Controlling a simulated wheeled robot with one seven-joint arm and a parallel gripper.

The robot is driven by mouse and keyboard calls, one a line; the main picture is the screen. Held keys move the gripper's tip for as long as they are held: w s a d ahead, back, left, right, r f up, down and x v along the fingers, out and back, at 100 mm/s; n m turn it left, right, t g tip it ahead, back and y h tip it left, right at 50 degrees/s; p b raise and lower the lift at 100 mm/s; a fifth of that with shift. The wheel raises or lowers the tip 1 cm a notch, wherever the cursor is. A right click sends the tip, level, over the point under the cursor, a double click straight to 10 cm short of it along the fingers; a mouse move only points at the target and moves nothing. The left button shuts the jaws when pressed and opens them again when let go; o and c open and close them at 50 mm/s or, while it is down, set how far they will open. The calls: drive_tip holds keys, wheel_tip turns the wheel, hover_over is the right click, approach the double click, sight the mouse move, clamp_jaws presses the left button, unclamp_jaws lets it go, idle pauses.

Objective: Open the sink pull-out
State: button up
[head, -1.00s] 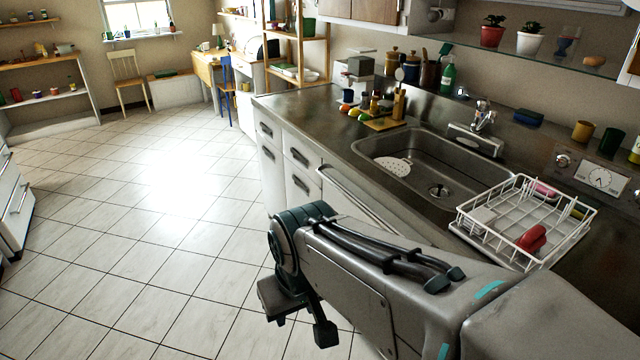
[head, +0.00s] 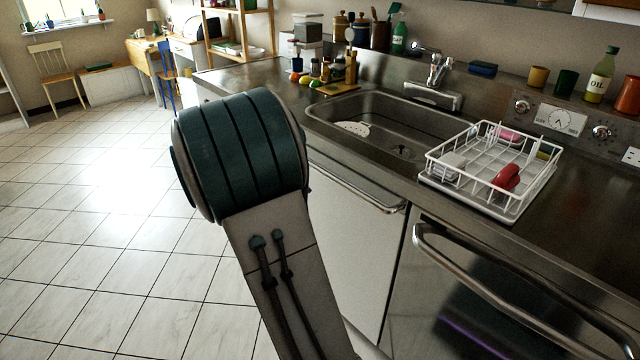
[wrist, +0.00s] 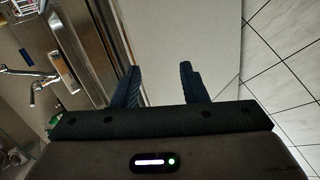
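The sink pull-out (head: 352,255) is the white front below the sink (head: 385,118), with a metal bar handle (head: 358,188) along its top edge. It looks closed, flush with the counter front. In the head view my arm covers its left part, and my gripper is hidden behind the arm. In the wrist view my gripper (wrist: 160,82) is open, its two dark fingers apart with nothing between them. A pale panel (wrist: 185,40) lies beyond the fingers, apart from them as far as I can tell.
A steel-fronted appliance (head: 450,300) with a thick bar handle (head: 520,295) stands right of the pull-out. A white dish rack (head: 490,175) sits on the counter near the front edge. The tiled floor (head: 130,220) on the left is clear.

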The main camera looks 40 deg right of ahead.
sight(324, 175)
drive_tip(key=w+d+f+n+t+h+b, duration=0.1)
drive_tip(key=w+d+f+h+b, duration=0.15)
drive_tip(key=w, duration=0.35)
drive_tip(key=w+d+f+n+h+b, duration=0.1)
drive_tip(key=w+d+f+h+b, duration=0.1)
drive_tip(key=w+d+f+h, duration=0.3)
drive_tip(key=shift+y, duration=0.55)
drive_tip(key=d, duration=0.4)
drive_tip(key=w+d, duration=0.1)
drive_tip(key=d, duration=0.7)
drive_tip(key=shift+w+f, duration=0.35)
clamp_jaws()
